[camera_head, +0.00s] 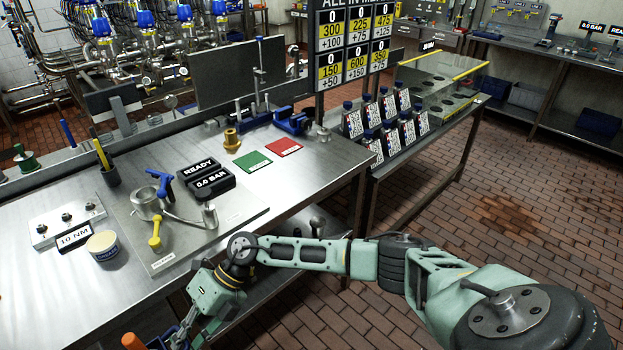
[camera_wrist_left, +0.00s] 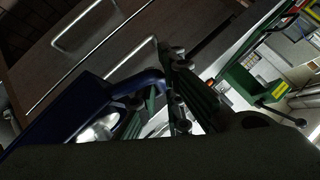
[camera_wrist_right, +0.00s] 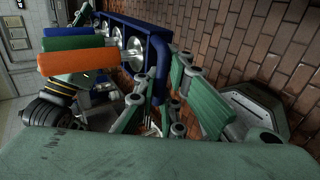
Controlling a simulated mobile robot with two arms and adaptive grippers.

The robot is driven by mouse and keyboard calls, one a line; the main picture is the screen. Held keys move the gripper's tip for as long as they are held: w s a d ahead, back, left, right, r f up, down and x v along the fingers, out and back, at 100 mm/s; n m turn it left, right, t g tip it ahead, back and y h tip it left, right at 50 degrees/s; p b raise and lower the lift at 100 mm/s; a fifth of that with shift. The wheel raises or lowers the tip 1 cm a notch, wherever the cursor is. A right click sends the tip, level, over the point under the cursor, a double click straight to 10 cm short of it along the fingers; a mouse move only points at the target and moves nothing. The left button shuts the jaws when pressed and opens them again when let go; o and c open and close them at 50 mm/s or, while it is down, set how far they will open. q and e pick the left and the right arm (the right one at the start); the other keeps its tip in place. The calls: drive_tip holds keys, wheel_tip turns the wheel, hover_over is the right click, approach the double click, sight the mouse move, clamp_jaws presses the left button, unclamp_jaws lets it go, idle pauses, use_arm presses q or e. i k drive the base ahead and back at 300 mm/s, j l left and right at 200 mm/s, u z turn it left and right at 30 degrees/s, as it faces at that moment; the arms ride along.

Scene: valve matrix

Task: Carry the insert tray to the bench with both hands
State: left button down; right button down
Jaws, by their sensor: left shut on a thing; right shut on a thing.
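The insert tray (camera_wrist_right: 155,52) is dark blue. In the right wrist view it carries round metal inserts and has a green, a blue and an orange roll-like piece beside them. My right gripper (camera_wrist_right: 160,105) is shut on the blue handle at the tray's near end. In the left wrist view the tray (camera_wrist_left: 52,118) is at the left, and my left gripper (camera_wrist_left: 162,92) is shut on its handle. In the head view only a bit of the tray shows at the bottom edge, by my right gripper (camera_head: 182,338). The steel bench (camera_head: 325,160) stands ahead, above the tray.
The bench front is mostly bare. Brick floor lies open at right.

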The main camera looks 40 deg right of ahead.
sight(310, 171)
drive_tip(key=z, duration=0.7)
drive_tip(key=i+l+z, duration=0.1)
drive_tip(key=z, duration=0.3)
drive_tip(key=i+l+z, duration=0.1)
drive_tip(key=l+z, duration=0.25)
drive_tip(key=j, duration=0.1)
